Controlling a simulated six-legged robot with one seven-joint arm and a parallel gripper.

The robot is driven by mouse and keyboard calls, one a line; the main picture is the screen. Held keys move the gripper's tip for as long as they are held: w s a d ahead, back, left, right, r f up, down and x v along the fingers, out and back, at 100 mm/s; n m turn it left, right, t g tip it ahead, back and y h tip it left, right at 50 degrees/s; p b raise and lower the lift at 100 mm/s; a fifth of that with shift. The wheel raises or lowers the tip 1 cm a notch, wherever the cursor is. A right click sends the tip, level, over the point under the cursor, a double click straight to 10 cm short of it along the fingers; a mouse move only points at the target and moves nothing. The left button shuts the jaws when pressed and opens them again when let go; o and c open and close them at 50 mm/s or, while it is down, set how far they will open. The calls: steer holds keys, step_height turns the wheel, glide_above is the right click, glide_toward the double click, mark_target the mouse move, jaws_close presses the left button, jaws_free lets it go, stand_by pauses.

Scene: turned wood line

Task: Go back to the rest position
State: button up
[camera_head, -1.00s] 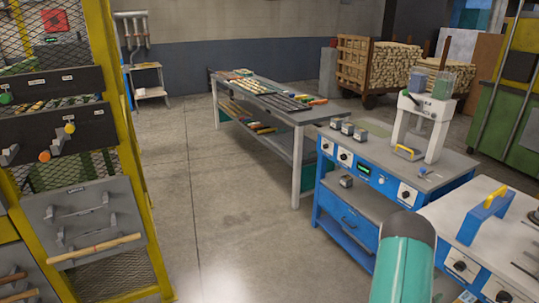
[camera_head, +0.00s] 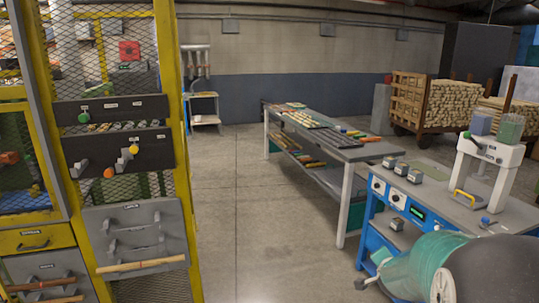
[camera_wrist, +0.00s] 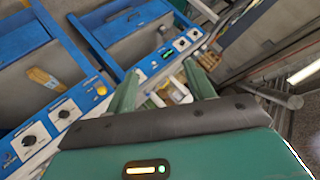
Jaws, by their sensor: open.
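My gripper (camera_wrist: 162,86) shows in the wrist view with its two green fingers spread apart and nothing visible held between them. Beyond the fingers are the blue and grey machine fronts with knobs and a lit green display. In the head view only a teal and dark grey part of my arm shows, at the lower right in front of the blue workstation (camera_head: 405,212); the fingers are not visible there.
A yellow mesh rack (camera_head: 172,60) with grey drawers (camera_head: 135,236) stands at the left. A long grey bench (camera_head: 362,154) with coloured parts is in the middle. A white press (camera_head: 490,165) stands on the blue workstation. A wood-filled cart (camera_head: 442,102) is behind. Open concrete floor (camera_head: 240,225) lies between rack and bench.

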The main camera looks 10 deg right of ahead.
steer(key=s+a+r+n+y, duration=0.2)
steer(key=s+a+r+n, duration=0.2)
steer(key=a, duration=0.5)
steer(key=s+a+r+n+y, duration=0.3)
steer(key=s+a+r+n, duration=0.1)
steer(key=a, duration=0.5)
steer(key=s+a+r+n+g+y, duration=0.1)
steer(key=s+a+n+g, duration=0.3)
steer(key=s+a, duration=0.5)
steer(key=s+r+n, duration=0.1)
steer(key=s+n, duration=0.1)
steer(key=s, duration=0.5)
steer(key=shift+s+r+n, duration=0.15)
steer(key=shift+n, duration=0.15)
steer(key=c, duration=0.4)
steer(key=shift+d, duration=0.15)
